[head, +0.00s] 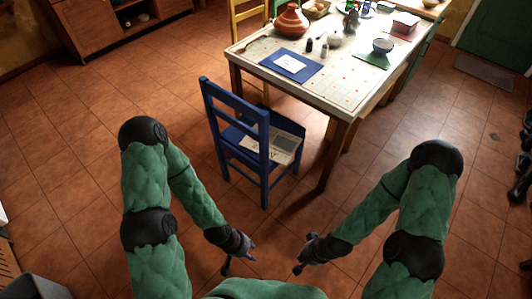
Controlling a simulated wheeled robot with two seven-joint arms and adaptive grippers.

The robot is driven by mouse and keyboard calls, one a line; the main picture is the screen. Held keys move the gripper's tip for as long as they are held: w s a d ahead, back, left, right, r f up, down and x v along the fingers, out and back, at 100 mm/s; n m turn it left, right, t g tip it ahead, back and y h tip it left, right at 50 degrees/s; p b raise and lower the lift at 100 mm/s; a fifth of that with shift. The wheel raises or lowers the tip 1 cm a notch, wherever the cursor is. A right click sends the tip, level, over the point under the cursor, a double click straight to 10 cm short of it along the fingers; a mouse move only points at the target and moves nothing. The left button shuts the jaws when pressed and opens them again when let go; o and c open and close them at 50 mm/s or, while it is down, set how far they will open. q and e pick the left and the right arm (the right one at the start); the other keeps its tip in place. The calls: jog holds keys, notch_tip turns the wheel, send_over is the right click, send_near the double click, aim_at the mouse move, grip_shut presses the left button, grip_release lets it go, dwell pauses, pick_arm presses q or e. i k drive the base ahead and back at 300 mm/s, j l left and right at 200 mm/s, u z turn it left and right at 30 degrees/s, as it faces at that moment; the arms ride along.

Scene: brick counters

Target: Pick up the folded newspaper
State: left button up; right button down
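The folded newspaper (285,144), pale with a grey printed block, lies on the seat of the blue chair (236,121). The chair's backrest hides part of the newspaper's left side. My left gripper (238,264) is in front of the chair, near the bottom centre, apart from the newspaper. Its fingers look spread and empty. My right gripper (303,256) is to its right, also apart from the newspaper and the chair. Its fingers also look spread with nothing between them. Both grippers are small and dark in this view.
A tiled table (340,85) stands behind and right of the chair, its near leg close to the seat. It holds a blue mat (291,66), an orange pot (291,20) and a bowl (383,46). The floor in front of the chair is clear.

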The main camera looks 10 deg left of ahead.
aim_at(283, 145)
jog(key=k+l+u, duration=0.1)
jog(key=u, duration=1.55)
jog(key=l+u, duration=0.1)
jog(key=l, duration=0.8)
jog(key=k+l+u, duration=0.1)
jog(key=l, duration=0.75)
jog(key=k+l, duration=0.1)
jog(key=l, duration=0.75)
jog(key=k+l, duration=0.1)
jog(key=l, duration=1.85)
jog(key=k+u, duration=0.05)
